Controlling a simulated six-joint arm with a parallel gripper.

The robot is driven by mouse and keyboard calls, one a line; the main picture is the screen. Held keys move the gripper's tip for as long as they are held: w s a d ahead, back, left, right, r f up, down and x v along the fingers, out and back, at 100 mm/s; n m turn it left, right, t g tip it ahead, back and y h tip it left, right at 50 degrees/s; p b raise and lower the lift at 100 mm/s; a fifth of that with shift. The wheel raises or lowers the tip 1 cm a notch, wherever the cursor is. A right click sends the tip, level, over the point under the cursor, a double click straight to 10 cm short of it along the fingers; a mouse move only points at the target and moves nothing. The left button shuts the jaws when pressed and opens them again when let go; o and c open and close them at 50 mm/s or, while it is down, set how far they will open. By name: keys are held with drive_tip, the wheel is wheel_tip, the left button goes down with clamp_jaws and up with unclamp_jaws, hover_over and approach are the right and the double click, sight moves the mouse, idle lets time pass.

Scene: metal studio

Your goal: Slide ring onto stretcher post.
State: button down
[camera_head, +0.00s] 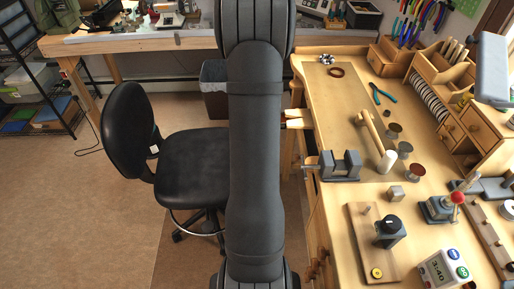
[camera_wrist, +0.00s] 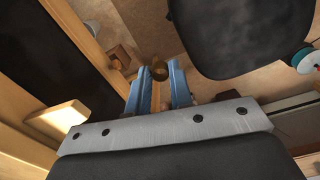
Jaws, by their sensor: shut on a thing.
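My gripper (camera_wrist: 160,82) shows in the wrist view with two pale blue fingers. They are closed on a small, dark gold round thing, probably the ring (camera_wrist: 160,71), held at the fingertips; its hole is not clear. In the head view my arm's dark link covers the middle, and neither gripper nor held ring can be seen there. A grey tool with a red-balled lever (camera_head: 443,206) stands on the right of the bench and may be the stretcher. I cannot make out its post for certain. The held ring is not at this tool.
A black chair (camera_head: 190,165) stands left of my arm.

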drive_tip(key=shift+m, duration=0.3)
drive_tip(key=s+d+r, duration=0.1)
drive_tip(key=d+r, duration=0.4)
drive_tip(key=d, duration=0.1)
drive_tip(key=s+d+r, duration=0.1)
drive_tip(key=d+r, duration=0.4)
drive_tip(key=d, duration=0.1)
drive_tip(key=s+d+r, duration=0.1)
drive_tip(key=d+r, duration=0.3)
drive_tip(key=d, duration=0.3)
drive_tip(key=shift+d+r, duration=0.1)
drive_tip(key=shift+r, duration=0.3)
drive_tip(key=s+d+r, duration=0.4)
drive_tip(key=s+d, duration=0.2)
drive_tip(key=d, duration=0.3)
wheel_tip(320, 180, up, 12)
drive_tip(key=n, duration=0.3)
hover_over(479, 174)
drive_tip(key=shift+d+r, duration=0.1)
drive_tip(key=shift+r, duration=0.1)
drive_tip(key=shift+f, duration=2.35)
drive_tip(key=shift+f, duration=1.65)
